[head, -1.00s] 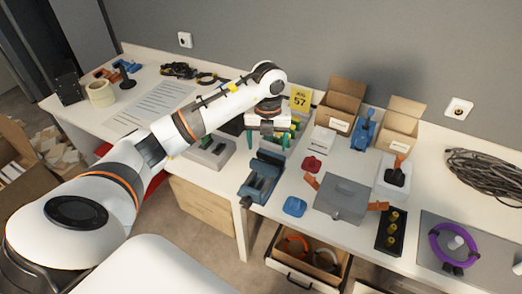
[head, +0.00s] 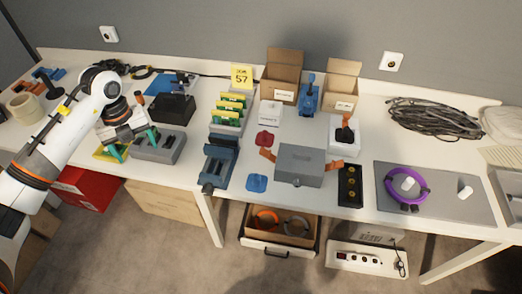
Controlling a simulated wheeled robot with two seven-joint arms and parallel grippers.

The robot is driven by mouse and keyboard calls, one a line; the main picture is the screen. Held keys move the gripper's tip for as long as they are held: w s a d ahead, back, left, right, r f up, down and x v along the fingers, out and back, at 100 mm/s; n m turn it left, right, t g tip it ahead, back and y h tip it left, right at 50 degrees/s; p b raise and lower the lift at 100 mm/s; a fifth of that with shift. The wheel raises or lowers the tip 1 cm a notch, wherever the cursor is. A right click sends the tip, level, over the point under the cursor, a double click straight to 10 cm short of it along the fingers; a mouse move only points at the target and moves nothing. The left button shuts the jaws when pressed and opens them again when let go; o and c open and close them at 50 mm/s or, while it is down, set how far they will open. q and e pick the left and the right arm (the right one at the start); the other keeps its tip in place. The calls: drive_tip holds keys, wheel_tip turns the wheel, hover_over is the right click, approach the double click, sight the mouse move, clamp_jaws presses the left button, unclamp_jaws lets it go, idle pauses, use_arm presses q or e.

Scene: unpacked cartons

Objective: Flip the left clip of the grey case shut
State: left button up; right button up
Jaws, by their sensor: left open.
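The grey case (head: 300,168) sits on the table right of the middle with its lid down. Its orange left clip (head: 267,155) sticks out and up from its left side, swung away from the case. An orange right clip (head: 335,165) sticks out from its right side. My left gripper (head: 136,146) is open, its green-tipped fingers pointing down by a grey slotted block (head: 160,149). It is well to the left of the case and touches neither clip. My right gripper is not in view.
A blue-grey vise-like fixture (head: 217,166), a blue piece (head: 257,183) and a red piece (head: 264,138) lie left of the case. A black tray with brass parts (head: 350,187) stands close on its right.

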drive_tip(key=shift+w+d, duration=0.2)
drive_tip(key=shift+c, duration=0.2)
